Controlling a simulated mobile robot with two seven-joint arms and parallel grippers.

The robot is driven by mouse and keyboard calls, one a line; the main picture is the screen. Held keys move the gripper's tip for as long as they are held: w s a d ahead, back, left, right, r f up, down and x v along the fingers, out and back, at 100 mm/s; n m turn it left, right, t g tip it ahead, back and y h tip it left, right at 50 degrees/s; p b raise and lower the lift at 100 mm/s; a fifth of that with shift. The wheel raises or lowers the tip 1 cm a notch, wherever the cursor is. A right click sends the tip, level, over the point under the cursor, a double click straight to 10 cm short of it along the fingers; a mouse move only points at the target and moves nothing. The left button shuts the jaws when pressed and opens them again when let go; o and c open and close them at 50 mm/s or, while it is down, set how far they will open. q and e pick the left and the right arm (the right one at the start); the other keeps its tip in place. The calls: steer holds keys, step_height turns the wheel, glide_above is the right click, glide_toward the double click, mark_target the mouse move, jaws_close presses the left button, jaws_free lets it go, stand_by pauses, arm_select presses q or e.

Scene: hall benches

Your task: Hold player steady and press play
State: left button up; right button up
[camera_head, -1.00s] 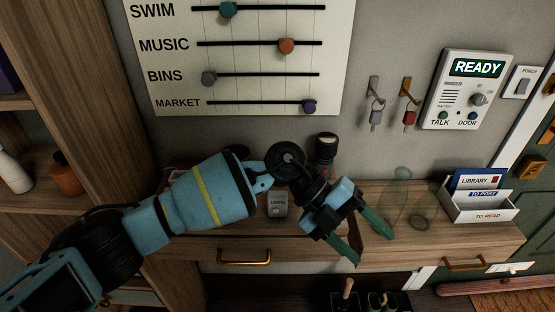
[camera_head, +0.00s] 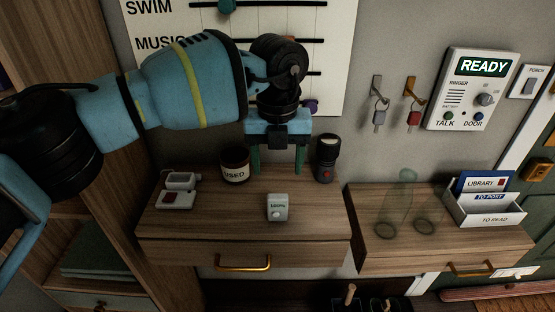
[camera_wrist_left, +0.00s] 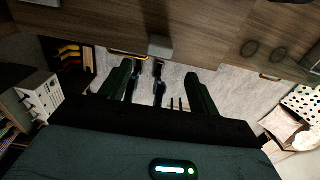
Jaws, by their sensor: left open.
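A small pale two-part device (camera_head: 177,190) with dark red details lies at the left of the wooden bench top; I cannot tell surely that it is the player, and no play button is readable. A small light-grey box (camera_head: 277,208) with a round knob and tiny lettering stands near the bench's front edge. My left gripper (camera_head: 278,168) points down behind that box, its green fingers apart and empty. The fingers (camera_wrist_left: 158,82) also show spread in the left wrist view, with a grey block (camera_wrist_left: 160,47) beyond them. My right gripper is not in view.
A dark jar labelled USED (camera_head: 235,166) and a black torch-like cylinder (camera_head: 326,158) stand either side of my left gripper. Clear glassware (camera_head: 405,200) and a letter rack (camera_head: 488,211) are on the right-hand bench. A wall panel (camera_head: 472,88) reads READY.

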mark_target(278, 196)
arm_select(q)
steer(key=shift+f+b, duration=1.3)
steer(key=shift+f, duration=3.1)
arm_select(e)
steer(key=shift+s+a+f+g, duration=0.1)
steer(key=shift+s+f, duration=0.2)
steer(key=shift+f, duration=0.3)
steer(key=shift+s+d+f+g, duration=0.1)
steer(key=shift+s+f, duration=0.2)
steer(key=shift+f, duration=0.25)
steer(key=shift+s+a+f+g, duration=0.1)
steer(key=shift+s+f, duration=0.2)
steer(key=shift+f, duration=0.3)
arm_select(q)
steer(key=c, duration=0.9)
steer(key=shift+o, duration=0.2)
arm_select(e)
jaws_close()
